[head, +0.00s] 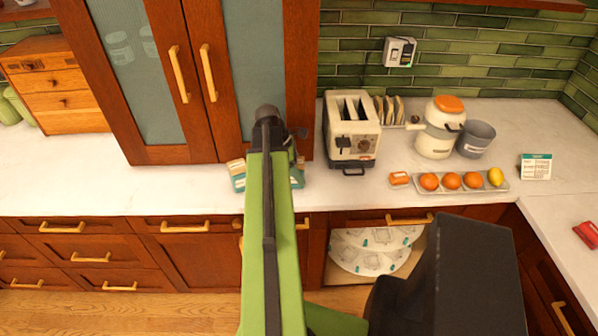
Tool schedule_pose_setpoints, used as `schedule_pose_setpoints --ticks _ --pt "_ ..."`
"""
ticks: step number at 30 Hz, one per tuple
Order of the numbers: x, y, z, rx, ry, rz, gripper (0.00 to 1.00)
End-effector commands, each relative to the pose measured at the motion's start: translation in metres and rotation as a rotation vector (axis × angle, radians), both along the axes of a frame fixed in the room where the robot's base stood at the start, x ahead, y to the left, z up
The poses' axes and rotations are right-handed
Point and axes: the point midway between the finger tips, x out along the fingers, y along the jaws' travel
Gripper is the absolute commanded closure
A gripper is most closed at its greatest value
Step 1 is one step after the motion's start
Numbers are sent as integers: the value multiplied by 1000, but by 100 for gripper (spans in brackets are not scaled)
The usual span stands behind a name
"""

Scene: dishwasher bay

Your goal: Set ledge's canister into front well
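I cannot pick out the canister for certain, nor a ledge that bears it. A teal holder (239,183) with cream pieces on it stands on the counter, partly hidden behind my green arm. It could be the piece with the wells, but its middle is covered and I see no front well clearly. My arm reaches up the middle of the view to a dark joint at its far end. My gripper is mostly hidden there; only small dark parts show beside the arm, so its fingers and anything between them cannot be made out.
A toaster (351,132), toast rack (389,109), orange-lidded cream pot (436,134), grey bin (475,139) and fruit tray (509,184) occupy the right counter. A tall cabinet (146,150) stands behind the arm. The left counter (75,175) is clear. An open lower cabinet holds round shelves (370,262).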

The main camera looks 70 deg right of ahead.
Motion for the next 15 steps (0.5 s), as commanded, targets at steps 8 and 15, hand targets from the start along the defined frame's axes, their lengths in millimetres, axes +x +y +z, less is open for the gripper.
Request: schedule_pose_setpoints --ticks 8,15 --pt "0 0 0 0 0 0 25" --pt "0 0 7 0 0 0 25"
